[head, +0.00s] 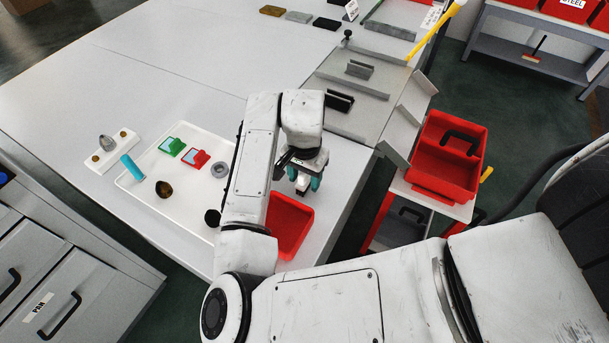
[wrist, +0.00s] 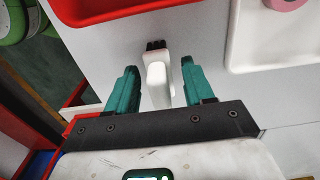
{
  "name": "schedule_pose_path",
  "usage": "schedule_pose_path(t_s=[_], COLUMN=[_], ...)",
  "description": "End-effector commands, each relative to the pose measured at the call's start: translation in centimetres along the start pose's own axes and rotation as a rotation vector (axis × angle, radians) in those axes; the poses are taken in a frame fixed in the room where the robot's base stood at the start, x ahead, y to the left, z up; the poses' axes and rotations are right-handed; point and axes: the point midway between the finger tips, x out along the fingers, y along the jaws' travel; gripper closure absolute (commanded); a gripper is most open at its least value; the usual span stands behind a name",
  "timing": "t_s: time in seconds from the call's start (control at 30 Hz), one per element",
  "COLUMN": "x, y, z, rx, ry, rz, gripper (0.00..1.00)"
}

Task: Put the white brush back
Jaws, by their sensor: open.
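The white brush (wrist: 157,82) shows in the wrist view, with its dark bristles (wrist: 156,45) at the far end and its pale handle towards me. My gripper (wrist: 159,68) is open, with one teal finger on each side of the brush and visible gaps between. In the head view my gripper (head: 303,181) is over the front right part of the grey table, just above and right of the red bin (head: 291,226). There my gripper mostly hides the brush. The red bin also shows at the top of the wrist view (wrist: 105,12).
A white tray (head: 140,195) left of my arm holds a cyan piece, a brown cup, a grey ring and green and red items. A red caddy (head: 449,155) stands on a cart at right. A sheet with dark blocks (head: 358,69) lies further back. The back left tabletop is clear.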

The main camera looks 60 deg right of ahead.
Motion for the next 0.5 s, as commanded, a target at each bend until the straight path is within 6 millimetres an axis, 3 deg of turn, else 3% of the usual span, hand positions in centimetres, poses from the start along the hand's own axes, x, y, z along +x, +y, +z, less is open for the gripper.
schedule_pose_path(t_s=[0.27, 0.5], x=[-1.4, -6.2], y=[0.0, -0.1], z=[-0.1, -0.1], rx=[0.002, 0.003], ry=[0.002, 0.002], rz=[-0.001, -0.004], gripper=[0.48, 0.48])
